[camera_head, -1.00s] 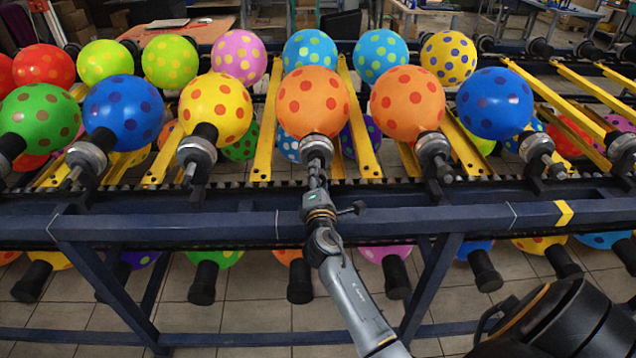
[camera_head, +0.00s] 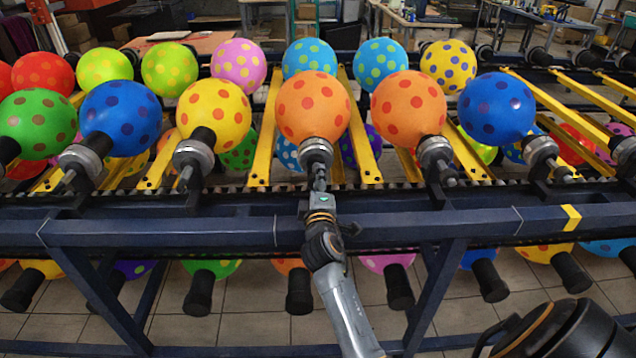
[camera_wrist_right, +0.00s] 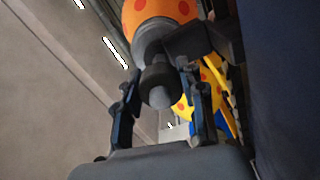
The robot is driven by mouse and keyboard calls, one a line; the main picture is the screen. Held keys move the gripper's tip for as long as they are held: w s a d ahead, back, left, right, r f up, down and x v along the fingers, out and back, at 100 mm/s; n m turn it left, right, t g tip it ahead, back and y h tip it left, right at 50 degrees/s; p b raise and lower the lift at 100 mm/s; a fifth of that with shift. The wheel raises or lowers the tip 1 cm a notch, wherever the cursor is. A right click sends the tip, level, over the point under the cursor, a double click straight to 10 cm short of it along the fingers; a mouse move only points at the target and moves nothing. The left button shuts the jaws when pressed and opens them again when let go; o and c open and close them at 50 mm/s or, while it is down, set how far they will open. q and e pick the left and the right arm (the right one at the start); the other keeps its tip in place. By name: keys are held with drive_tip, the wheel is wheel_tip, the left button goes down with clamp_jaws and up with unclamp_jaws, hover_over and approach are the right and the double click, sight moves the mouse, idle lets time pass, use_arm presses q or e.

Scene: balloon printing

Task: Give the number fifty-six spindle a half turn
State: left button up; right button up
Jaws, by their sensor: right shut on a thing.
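An orange balloon with red dots (camera_head: 313,105) sits on the middle spindle (camera_head: 316,152) of the front row; no number on it is readable. My right gripper (camera_head: 320,180) reaches up to the lower end of this spindle from the front. In the right wrist view the two fingers lie on either side of the spindle's dark rounded end (camera_wrist_right: 160,84), and the gripper is shut on it. The orange balloon (camera_wrist_right: 158,14) shows above it there. My left gripper is not in view.
Neighbouring spindles carry a yellow balloon (camera_head: 213,115) and another orange balloon (camera_head: 408,103) close on each side. A dark blue frame rail (camera_head: 180,229) runs across in front, below the spindles. More balloons hang underneath. Tiled floor shows below.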

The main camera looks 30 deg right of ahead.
drive_tip(key=shift+f, duration=0.1)
idle(0.3)
drive_tip(key=o, duration=1.2)
